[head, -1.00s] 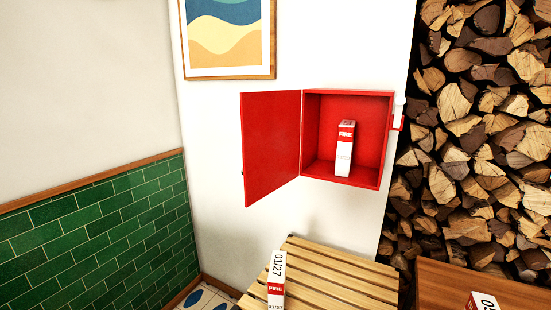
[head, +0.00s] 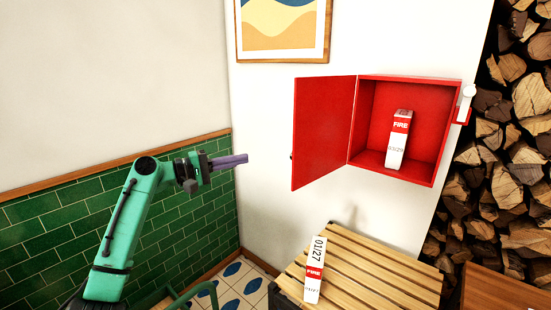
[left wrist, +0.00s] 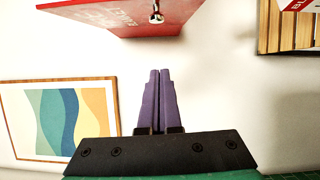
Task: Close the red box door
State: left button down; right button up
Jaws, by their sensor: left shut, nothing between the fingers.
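The red box (head: 442,130) is fixed to the white wall in the head view. Its red door (head: 322,135) stands open, swung out to the left on its left-side hinge. A white and red FIRE carton (head: 399,140) stands inside the box. My left gripper (head: 246,159), with purple fingers, is shut and empty, to the left of the door and apart from it. In the left wrist view the fingers (left wrist: 159,75) are together, and the door (left wrist: 130,14) with a round metal knob (left wrist: 156,17) shows at the top. My right gripper is not in view.
A slatted wooden bench (head: 375,265) stands below the box, with a white and red carton (head: 315,270) on it. A framed picture (head: 283,58) hangs on the wall. Stacked firewood (head: 520,170) fills the right side.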

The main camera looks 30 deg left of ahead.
pick_arm(q)
jog(key=w+d+p, duration=0.7)
jog(key=d, duration=0.2)
jog(key=shift+d, duration=0.2)
